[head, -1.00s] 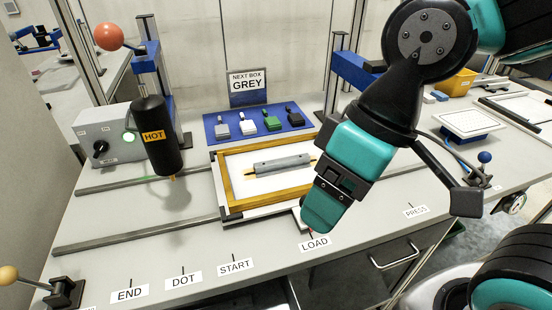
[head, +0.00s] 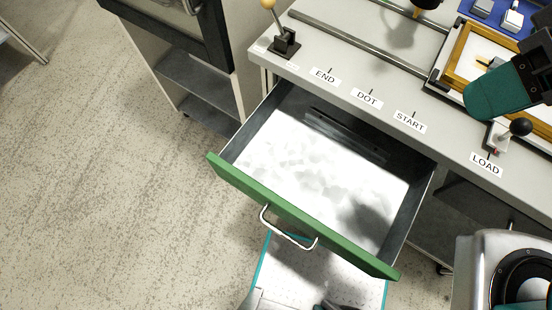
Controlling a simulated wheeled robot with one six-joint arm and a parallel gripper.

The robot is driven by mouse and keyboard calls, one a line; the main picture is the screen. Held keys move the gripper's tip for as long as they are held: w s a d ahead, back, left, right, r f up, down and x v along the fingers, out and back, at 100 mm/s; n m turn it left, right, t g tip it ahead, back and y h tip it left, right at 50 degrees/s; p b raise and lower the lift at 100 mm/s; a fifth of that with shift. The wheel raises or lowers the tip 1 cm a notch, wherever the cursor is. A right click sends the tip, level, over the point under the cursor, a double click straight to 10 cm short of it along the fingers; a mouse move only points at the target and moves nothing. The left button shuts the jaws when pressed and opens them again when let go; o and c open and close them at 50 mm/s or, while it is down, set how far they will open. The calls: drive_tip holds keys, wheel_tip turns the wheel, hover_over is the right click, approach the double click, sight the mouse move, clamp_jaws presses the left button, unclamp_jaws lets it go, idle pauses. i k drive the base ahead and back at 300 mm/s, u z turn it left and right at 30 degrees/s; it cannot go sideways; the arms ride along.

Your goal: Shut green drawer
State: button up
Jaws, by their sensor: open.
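The green drawer (head: 300,217) is pulled well out from under the bench in the head view. Its green front panel runs slanting from left to lower right, with a silver bar handle (head: 287,230) on its outer face. The drawer shows a white floor with grey patches and a dark shadow, and grey side walls. My gripper (head: 490,95) is at the right, above the bench near the yellow-edged frame, well apart from the drawer. It is open; only its teal and black end shows, and its fingertips are not clear.
The bench top (head: 345,45) carries END, DOT, START and LOAD labels, a rail, a lever with a yellow knob (head: 268,4) and a black-knobbed lever (head: 520,127). A cabinet with shelves (head: 195,80) stands left of the drawer. Open floor (head: 100,190) lies at the left.

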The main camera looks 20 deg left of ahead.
sight(363, 212)
drive_tip(key=k, duration=0.25)
drive_tip(key=u, duration=1.25)
drive_tip(key=k, duration=0.65)
drive_tip(key=u, duration=0.5)
